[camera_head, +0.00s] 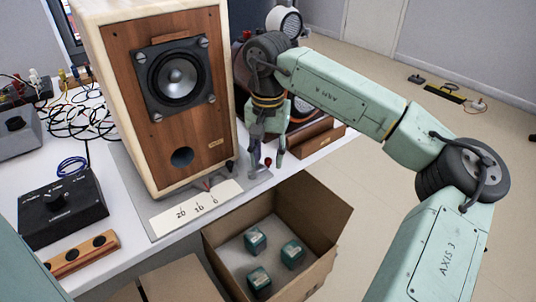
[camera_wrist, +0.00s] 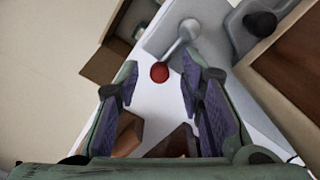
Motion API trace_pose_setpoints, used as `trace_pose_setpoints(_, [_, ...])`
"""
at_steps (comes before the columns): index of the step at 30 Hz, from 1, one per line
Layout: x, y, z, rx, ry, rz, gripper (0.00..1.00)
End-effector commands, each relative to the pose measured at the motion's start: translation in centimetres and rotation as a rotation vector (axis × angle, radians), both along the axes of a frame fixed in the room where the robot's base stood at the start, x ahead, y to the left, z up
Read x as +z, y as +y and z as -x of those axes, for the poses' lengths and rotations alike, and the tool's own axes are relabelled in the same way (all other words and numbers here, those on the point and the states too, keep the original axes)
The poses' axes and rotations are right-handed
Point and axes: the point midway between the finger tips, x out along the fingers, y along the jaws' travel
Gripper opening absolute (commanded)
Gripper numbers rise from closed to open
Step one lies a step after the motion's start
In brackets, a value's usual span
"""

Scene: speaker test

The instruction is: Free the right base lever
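The speaker (camera_head: 165,90) stands upright on a grey base plate (camera_head: 137,190). The right base lever is a short grey rod (camera_wrist: 177,48) ending in a red ball knob (camera_wrist: 159,72), beyond the plate's right corner. The red knob also shows in the head view (camera_head: 267,162). My gripper (camera_head: 267,157) points down beside the speaker's right side, open and empty. In the wrist view my gripper (camera_wrist: 160,68) has one finger on each side of the knob, with gaps on both sides. I cannot tell whether the fingertips reach its height.
An open cardboard box (camera_head: 325,215) with several green cubes (camera_head: 291,253) stands below the table's front edge. A white scale card (camera_head: 196,208) lies before the speaker. A black control box (camera_head: 62,208) and cables are on the left. A wooden tray (camera_head: 315,136) lies behind my gripper.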

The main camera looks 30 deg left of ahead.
Motion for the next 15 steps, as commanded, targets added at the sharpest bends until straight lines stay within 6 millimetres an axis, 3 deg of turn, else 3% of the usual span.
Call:
trace_pose_setpoints(9, [-0.27,-0.02,-0.02,-0.001,0.0,0.0,0.34])
trace_pose_setpoints(15, [-0.25,-0.02,-0.02,-0.001,0.0,0.0,0.21])
